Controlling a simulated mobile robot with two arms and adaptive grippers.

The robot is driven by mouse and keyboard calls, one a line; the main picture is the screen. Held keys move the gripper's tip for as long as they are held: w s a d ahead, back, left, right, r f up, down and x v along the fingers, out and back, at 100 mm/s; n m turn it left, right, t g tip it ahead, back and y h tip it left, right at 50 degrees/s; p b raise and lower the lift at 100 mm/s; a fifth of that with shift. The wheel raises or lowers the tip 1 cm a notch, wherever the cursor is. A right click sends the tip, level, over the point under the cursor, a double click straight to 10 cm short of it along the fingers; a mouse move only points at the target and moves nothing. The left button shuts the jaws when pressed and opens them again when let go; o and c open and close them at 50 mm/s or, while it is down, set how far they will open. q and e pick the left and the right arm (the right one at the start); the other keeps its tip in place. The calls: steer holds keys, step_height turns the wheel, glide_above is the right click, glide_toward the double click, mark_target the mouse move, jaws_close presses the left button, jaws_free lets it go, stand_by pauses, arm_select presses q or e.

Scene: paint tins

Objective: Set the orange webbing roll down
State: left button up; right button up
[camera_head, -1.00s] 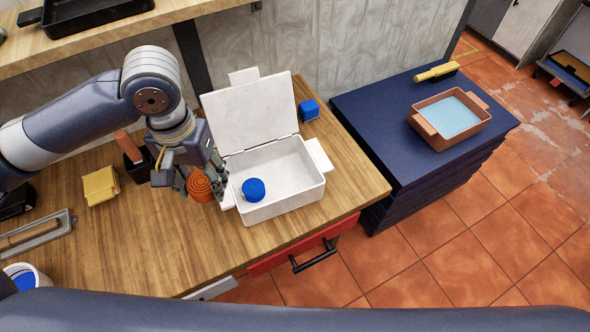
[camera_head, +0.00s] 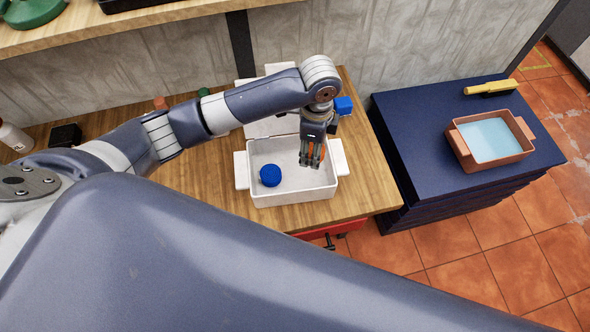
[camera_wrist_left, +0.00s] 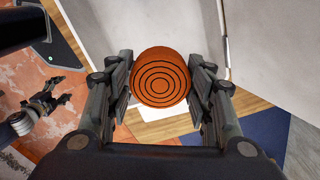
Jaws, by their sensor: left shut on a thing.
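My left gripper (camera_head: 312,160) is shut on the orange webbing roll (camera_wrist_left: 160,77), whose ringed face shows between the two fingers in the left wrist view. In the head view only slivers of orange show between the fingers. The gripper points down over the right part of the open white box (camera_head: 290,199). I cannot tell whether the roll touches the box floor. A blue roll (camera_head: 270,176) is inside the box, left of the gripper. My right gripper (camera_wrist_left: 46,98) shows small at the left of the left wrist view; its opening is unclear.
A blue block (camera_head: 344,105) stands behind the box at the right. The dark blue cabinet (camera_head: 405,119) to the right bears a terracotta tray (camera_head: 460,150) and a yellow-handled tool (camera_head: 490,87). The box floor between the blue roll and the gripper is clear.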

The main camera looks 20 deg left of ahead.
arm_select(q)
glide_above(310, 173)
step_height(310, 173, down, 6)
steer(key=shift+r, duration=0.25)
step_height(310, 173, down, 3)
steer(key=shift+f+p, duration=0.1)
steer(key=shift+p, duration=0.3)
steer(key=shift+f, duration=0.5)
arm_select(e)
steer(key=shift+w+a+r, duration=0.1)
steer(key=shift+a+r, duration=0.25)
steer(key=shift+r, duration=0.15)
arm_select(q)
steer(key=o, duration=1.2)
arm_select(e)
steer(key=shift+d, duration=0.35)
steer(key=shift+d, duration=0.15)
